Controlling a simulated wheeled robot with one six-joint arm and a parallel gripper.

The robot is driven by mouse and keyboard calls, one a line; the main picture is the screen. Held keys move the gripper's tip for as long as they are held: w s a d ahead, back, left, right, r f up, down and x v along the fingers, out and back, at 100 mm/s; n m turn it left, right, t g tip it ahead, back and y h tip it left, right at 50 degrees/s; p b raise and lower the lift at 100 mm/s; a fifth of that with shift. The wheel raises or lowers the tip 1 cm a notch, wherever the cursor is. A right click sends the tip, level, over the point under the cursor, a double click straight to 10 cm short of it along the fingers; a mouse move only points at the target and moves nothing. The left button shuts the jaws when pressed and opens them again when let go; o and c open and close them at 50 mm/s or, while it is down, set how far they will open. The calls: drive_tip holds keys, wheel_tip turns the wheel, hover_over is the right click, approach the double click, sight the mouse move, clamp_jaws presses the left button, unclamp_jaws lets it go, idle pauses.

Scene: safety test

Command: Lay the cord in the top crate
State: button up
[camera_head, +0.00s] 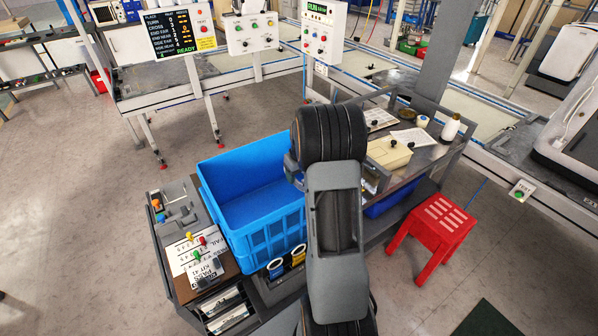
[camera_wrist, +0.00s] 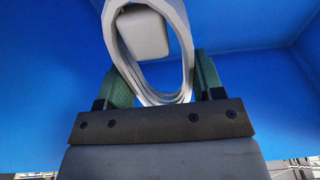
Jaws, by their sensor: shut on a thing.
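The cord (camera_wrist: 187,62) is a pale grey coil hanging in an upright loop. A pale rounded block (camera_wrist: 143,33) shows within the loop; I cannot tell whether it is part of the cord. My gripper (camera_wrist: 163,80) has green fingers on either side of the coil's lower end and is shut on it. Blue crate walls (camera_wrist: 50,70) fill the background of the wrist view. In the head view the open blue crate (camera_head: 266,230) stands on the cart, with its visible floor bare. My arm covers its right side and hides the gripper and cord there.
A worktop with a cream box (camera_head: 389,153) and a white bottle (camera_head: 451,127) lies right of my arm. A red stool (camera_head: 432,228) stands on the floor. A panel with coloured knobs (camera_head: 200,250) lies left of the crate. Two round-topped holders (camera_head: 276,266) stand in front.

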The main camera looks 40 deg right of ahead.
drive_tip(key=shift+f+b, duration=4.05)
drive_tip(key=shift+f, duration=1.9)
drive_tip(key=o, duration=1.1)
drive_tip(key=shift+r, duration=0.1)
drive_tip(key=shift+r+p, duration=9.35)
drive_tip(key=shift+r, duration=4.45)
